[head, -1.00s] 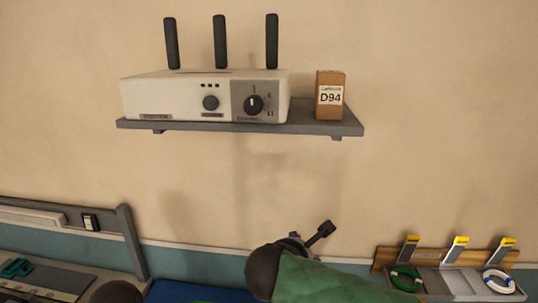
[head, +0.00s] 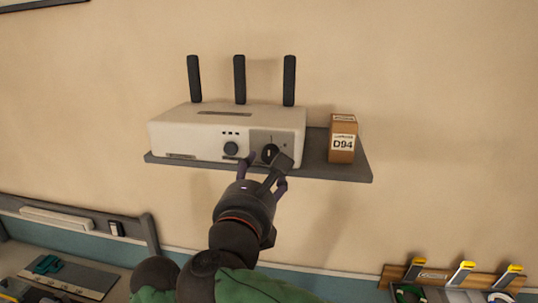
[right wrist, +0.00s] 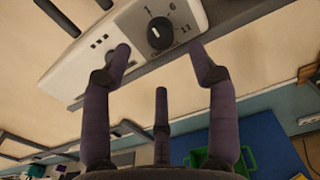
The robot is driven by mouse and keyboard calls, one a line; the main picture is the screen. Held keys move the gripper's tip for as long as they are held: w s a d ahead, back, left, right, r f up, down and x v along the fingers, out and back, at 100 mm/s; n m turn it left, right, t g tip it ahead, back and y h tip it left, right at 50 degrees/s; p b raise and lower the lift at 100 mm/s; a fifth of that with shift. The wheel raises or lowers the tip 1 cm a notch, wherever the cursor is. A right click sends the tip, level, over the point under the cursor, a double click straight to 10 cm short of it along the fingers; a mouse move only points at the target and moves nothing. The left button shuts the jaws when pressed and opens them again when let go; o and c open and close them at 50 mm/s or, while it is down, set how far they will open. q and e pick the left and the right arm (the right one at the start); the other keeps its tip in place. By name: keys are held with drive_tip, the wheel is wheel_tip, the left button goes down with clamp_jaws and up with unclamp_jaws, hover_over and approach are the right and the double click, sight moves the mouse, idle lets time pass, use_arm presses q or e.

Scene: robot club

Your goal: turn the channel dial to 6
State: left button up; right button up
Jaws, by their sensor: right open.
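The channel dial (head: 269,152) is a black round knob on the grey panel at the right of a white router (head: 185,133). In the right wrist view the dial (right wrist: 160,33) is seen close up, with the marks 1, 6 and 11 around it; its white pointer line appears to face the 1. My right gripper (head: 264,167) is open in front of the dial, its fingers spread to either side and below. In the right wrist view the fingertips (right wrist: 160,48) flank the dial, apart from it. My left gripper is not in view.
The router has three upright antennas and stands on a grey wall shelf (head: 340,172). A brown box marked D94 (head: 342,140) stands at the shelf's right. Below right is a tool rack (head: 440,275).

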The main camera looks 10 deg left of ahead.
sight(269, 158)
drive_tip(key=w+p, duration=0.1)
drive_tip(key=w, duration=0.6)
drive_tip(key=shift+c, duration=0.3)
drive_tip(key=shift+s, duration=0.1)
drive_tip(key=c, duration=1.1)
